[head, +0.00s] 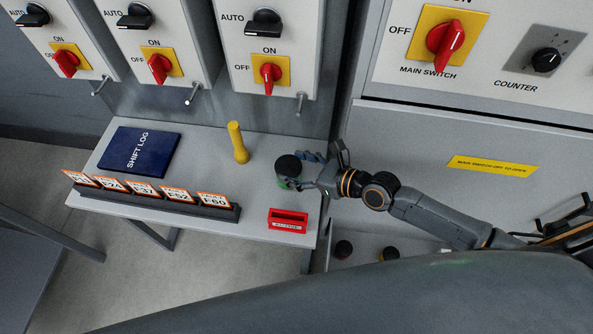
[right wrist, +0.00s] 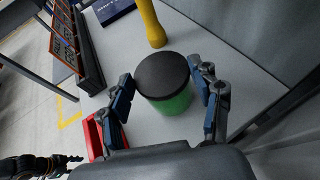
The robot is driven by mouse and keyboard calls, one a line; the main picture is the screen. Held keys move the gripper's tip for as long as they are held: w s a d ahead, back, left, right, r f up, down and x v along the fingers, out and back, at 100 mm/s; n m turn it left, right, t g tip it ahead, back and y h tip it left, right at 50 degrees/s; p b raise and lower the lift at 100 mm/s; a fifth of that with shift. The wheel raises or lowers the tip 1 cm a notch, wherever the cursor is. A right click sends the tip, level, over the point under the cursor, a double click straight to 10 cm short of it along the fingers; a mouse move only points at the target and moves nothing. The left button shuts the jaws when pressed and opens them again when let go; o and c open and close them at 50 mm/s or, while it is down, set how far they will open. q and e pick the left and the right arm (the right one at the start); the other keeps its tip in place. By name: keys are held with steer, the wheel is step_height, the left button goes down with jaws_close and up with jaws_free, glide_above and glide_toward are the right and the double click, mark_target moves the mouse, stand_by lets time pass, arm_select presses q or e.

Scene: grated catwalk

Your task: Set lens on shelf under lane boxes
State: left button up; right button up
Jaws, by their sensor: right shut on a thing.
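The lens is a short green cylinder with a black top (head: 288,168). My right gripper (head: 308,176) is shut on it, at the right end of the grey shelf (head: 200,148) under the lane boxes. In the right wrist view, the fingers of my right gripper (right wrist: 168,104) stand on either side of the lens (right wrist: 166,88), which looks upright. I cannot tell whether its base touches the shelf. The lane boxes (head: 283,15) hang above the shelf. A dark gripper-like part, perhaps my left gripper (right wrist: 62,160), shows at the lower left of the right wrist view.
The shelf carries a blue shift log (head: 140,151), a yellow upright handle (head: 238,142), a rack of tags (head: 155,204) and a red holder (head: 287,221). Bare shelf lies between them. The main switch cabinet (head: 440,150) stands right. Two dark round pieces (head: 343,249) (head: 390,254) sit below it.

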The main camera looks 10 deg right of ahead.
steer(key=shift+f, duration=0.5)
steer(key=shift+f, duration=0.1)
steer(key=o, duration=0.9)
steer(key=shift+c, duration=0.2)
steer(key=v, duration=1.2)
steer(key=shift+b, duration=0.3)
